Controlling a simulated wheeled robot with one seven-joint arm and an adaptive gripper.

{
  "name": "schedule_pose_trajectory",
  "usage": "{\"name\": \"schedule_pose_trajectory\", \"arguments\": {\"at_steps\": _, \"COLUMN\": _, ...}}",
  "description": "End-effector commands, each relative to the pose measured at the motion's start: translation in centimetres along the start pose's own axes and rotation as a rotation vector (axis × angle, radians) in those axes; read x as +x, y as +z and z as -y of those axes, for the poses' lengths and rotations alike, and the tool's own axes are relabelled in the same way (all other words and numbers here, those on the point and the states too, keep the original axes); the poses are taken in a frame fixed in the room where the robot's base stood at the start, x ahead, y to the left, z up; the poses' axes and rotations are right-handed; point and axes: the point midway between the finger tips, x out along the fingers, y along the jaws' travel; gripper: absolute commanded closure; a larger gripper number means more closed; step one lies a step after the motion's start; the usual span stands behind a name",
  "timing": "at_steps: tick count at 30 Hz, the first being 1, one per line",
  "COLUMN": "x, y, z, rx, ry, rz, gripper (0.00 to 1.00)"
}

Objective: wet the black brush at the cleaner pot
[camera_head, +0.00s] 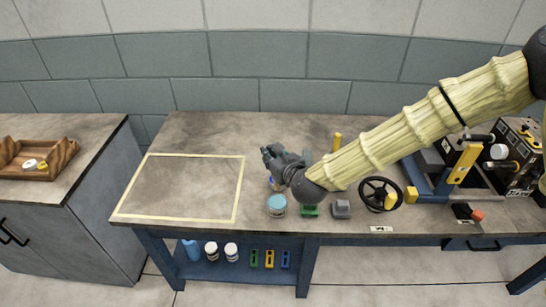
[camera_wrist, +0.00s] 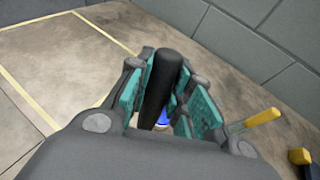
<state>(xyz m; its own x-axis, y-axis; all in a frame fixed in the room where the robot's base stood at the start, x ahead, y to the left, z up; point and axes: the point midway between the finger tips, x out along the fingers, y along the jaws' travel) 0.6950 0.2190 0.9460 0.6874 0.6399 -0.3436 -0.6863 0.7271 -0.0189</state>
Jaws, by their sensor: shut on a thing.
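My gripper (camera_wrist: 158,95) is shut on the black brush (camera_wrist: 163,75), whose dark round handle stands between the teal finger pads in the wrist view. In the head view my gripper (camera_head: 272,158) is over the middle of the bench, and the brush cannot be made out there. A blue and white thing (camera_wrist: 162,119) shows below the handle between the pads; a bit of blue (camera_head: 271,183) also shows under my gripper in the head view. I cannot tell whether this is the cleaner pot or whether the brush touches it. A pot with a light blue top (camera_head: 277,205) stands in front of my gripper.
A yellow taped rectangle (camera_head: 190,157) on the bench at left is empty. Green and grey blocks (camera_head: 341,208) and a black handwheel (camera_head: 380,194) stand to the right. A yellow upright piece (camera_head: 337,141) is behind. A wooden tray (camera_head: 38,172) sits on the left cabinet.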

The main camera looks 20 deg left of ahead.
Motion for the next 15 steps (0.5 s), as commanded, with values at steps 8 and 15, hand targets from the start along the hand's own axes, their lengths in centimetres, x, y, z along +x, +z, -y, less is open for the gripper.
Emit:
{"name": "schedule_pose_trajectory", "arguments": {"at_steps": 8, "x": 0.9, "y": -2.4, "z": 0.0, "rx": -0.001, "ry": -0.001, "rz": 0.001, "gripper": 1.00}}
{"name": "schedule_pose_trajectory", "arguments": {"at_steps": 15, "x": 1.5, "y": -4.2, "z": -0.1, "rx": -0.002, "ry": 0.000, "rz": 0.001, "gripper": 1.00}}
